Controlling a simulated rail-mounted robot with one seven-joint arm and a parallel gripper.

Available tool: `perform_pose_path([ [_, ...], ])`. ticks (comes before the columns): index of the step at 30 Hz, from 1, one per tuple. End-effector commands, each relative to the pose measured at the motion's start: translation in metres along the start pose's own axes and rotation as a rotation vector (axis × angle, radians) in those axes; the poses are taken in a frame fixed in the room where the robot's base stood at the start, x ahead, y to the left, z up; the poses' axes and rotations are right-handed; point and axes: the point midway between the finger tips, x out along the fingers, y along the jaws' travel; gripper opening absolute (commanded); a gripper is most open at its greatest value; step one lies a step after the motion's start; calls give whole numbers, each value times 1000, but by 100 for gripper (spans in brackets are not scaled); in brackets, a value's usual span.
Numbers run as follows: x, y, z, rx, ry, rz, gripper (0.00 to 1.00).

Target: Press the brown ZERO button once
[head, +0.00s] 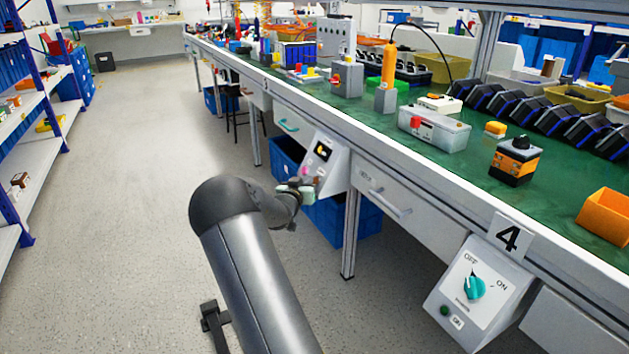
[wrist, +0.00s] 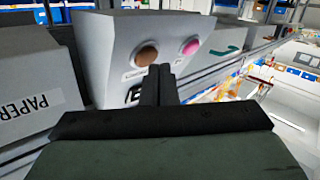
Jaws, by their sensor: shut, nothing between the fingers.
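The brown button (wrist: 147,57) is a round button on the face of a grey box (wrist: 110,40), seen in the wrist view. A label under it is too small to read. A pink button (wrist: 190,46) sits to its right on the same face. My gripper (wrist: 158,70) is shut and empty, its fingertips just below and right of the brown button in the picture. I cannot tell whether they touch the box. In the head view my gripper (head: 303,190) is at the lower left of the grey box (head: 335,170) with a dark display; the brown button cannot be made out there.
The box hangs under the front edge of a long green-topped workbench (head: 360,115). A second box with a teal rotary switch (head: 474,287) hangs nearer. A drawer (head: 385,195) lies between them. Blue bins (head: 340,222) stand below. The aisle floor (head: 130,200) is clear.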

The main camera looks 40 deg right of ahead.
Motion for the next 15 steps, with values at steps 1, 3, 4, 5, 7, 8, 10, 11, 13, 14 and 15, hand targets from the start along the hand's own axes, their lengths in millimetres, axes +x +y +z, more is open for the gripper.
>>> perform_pose_path([
  [1, -2, -2, -4, 0, 0, -1, 0],
  [3, -5, -3, -5, 1, 0, -1, 0],
  [4, -5, -4, -5, 1, 0, -1, 0],
  [5, -5, -4, -4, 1, 0, -1, 0],
  [7, -5, -4, -4, 1, 0, -1, 0],
  [8, -5, -4, -4, 1, 0, -1, 0],
  [10, -5, -4, -4, 1, 0, -1, 0],
  [11, -5, -4, -4, 1, 1, -1, 0],
  [13, -5, -4, -4, 1, 1, -1, 0],
  [14, -6, -4, -5, 1, 1, -1, 0],
  [15, -7, -5, -6, 1, 1, -2, 0],
])
